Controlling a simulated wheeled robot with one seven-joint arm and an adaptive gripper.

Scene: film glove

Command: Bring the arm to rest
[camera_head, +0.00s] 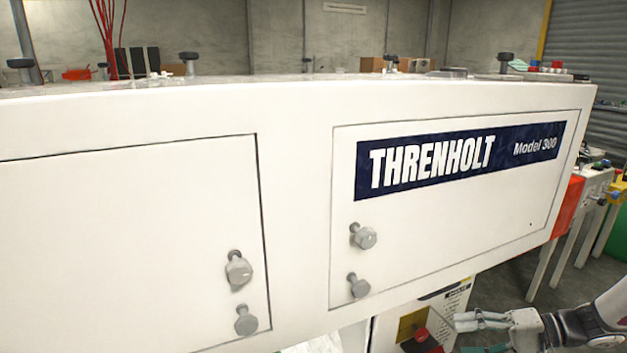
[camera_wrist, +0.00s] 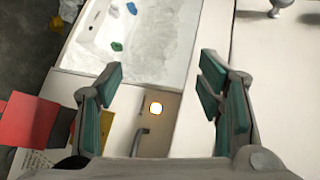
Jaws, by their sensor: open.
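My gripper (camera_head: 468,335) shows at the lower right of the head view, in front of and below the white THRENHOLT machine (camera_head: 300,120). In the wrist view my gripper (camera_wrist: 160,95) has its two teal-padded fingers spread wide apart. Nothing is held between them. Part of my arm (camera_head: 595,325) comes in from the right edge of the head view; the rest of it is out of view.
The machine's panels carry grey knobs (camera_head: 363,236) that stick out. Below it is a box with a red knob (camera_head: 422,338). The wrist view shows a white basin (camera_wrist: 75,62) with small coloured pieces, a lit round button (camera_wrist: 155,108) and a grey handle (camera_wrist: 139,143).

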